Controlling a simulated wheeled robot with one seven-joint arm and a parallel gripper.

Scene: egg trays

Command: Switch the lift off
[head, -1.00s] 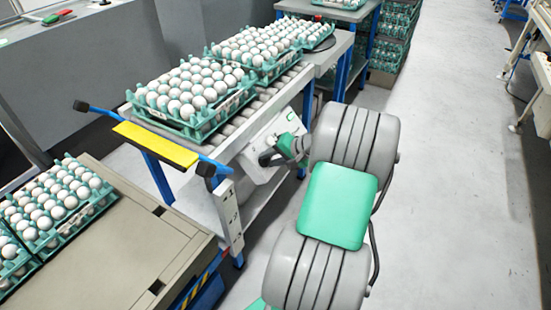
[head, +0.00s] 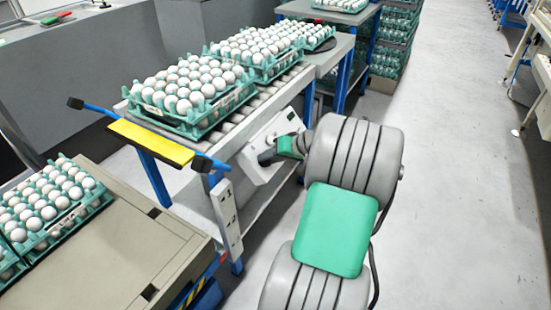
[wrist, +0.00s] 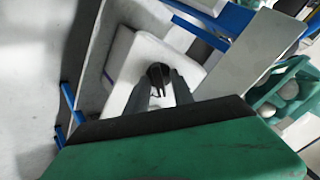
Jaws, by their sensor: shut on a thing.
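A white control box (head: 258,172) is mounted on the side of the roller conveyor. It also shows in the wrist view (wrist: 135,65), with a black knob (wrist: 158,72) on its face. My gripper (wrist: 160,92) is at this knob, with one finger on each side, shut on it. In the head view my gripper (head: 267,157) reaches the box from the right, and the knob is hidden behind the fingers. A small dark mark (head: 291,116) shows near the box's upper right corner. Which way the knob points is hard to tell.
Teal trays of white eggs (head: 215,117) stand on the conveyor above the box. A yellow bar (head: 150,143) and a white post (head: 226,215) stand at its near end. More egg trays (head: 48,243) lie at lower left. The floor (head: 450,180) at right is clear.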

